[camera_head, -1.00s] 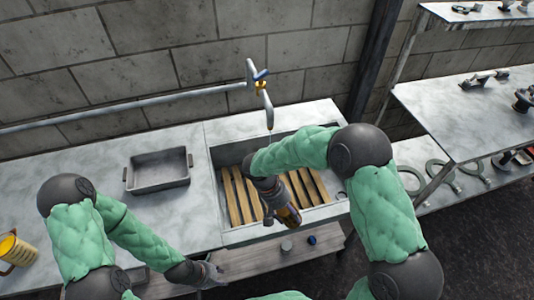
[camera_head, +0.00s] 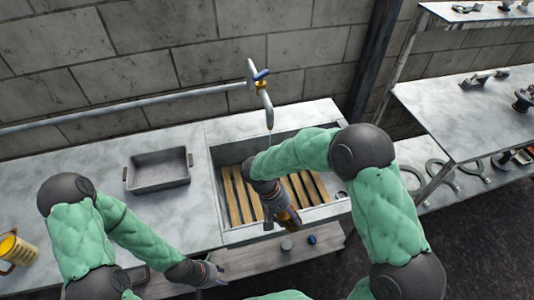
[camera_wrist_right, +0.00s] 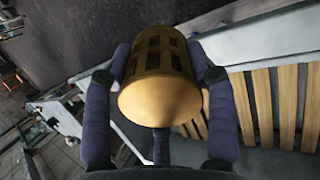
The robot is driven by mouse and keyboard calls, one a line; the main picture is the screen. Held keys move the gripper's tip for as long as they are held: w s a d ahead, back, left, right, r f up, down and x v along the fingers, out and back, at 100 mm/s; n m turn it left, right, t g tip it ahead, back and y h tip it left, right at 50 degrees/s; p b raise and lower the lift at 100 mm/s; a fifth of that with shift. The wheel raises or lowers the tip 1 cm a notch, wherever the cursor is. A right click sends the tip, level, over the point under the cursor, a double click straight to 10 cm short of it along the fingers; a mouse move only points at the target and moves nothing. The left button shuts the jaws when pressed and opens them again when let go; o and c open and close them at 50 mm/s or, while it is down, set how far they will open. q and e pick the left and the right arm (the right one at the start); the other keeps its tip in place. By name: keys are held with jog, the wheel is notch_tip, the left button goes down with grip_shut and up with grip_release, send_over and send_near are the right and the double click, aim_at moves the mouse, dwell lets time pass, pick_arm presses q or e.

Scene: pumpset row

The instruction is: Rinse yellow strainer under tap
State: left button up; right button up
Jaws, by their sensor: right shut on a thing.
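The yellow strainer (camera_wrist_right: 160,75), a slotted cylinder, is held between the fingers of my right gripper (camera_wrist_right: 160,85). In the head view the strainer (camera_head: 291,217) is partly hidden by my right gripper (camera_head: 274,205), over the front part of the sink (camera_head: 228,157). The tap (camera_head: 264,95) is on the back wall. A thin bluish line below its spout looks like water and runs down behind my right forearm; I cannot tell whether it reaches the strainer. My left gripper (camera_head: 212,271) is low in front of the counter, too small to tell open or shut.
Wooden slats (camera_head: 238,195) line the sink floor. A grey metal tray (camera_head: 158,170) sits on the counter left of the sink. A yellow jug (camera_head: 14,250) stands at the far left. A metal shelf rack (camera_head: 450,115) stands on the right. Much of the left counter is clear.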

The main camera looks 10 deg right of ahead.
dwell(0.5)
jog(key=shift+s+a+r+p, duration=0.2)
jog(key=shift+s+r+p, duration=0.35)
jog(key=shift+r, duration=0.1)
jog(key=shift+s+a+r+p, duration=0.25)
jog(key=shift+s+r+p, duration=0.4)
jog(key=shift+s, duration=0.3)
jog(key=shift+s+a+r+p, duration=0.2)
jog(key=shift+s+r+p, duration=0.3)
jog(key=shift+s+r, duration=0.35)
jog(key=shift+f, duration=0.1)
jog(key=shift+w+f, duration=0.2)
jog(key=shift+w, duration=0.15)
jog(key=w+d+f+b, duration=0.1)
jog(key=w+b, duration=0.1)
jog(key=w, duration=0.4)
jog(key=w+d+f+b, duration=0.1)
jog(key=w+f+b, duration=0.1)
jog(key=w, duration=0.4)
jog(key=shift+f+b, duration=0.3)
jog(key=shift+b, duration=0.15)
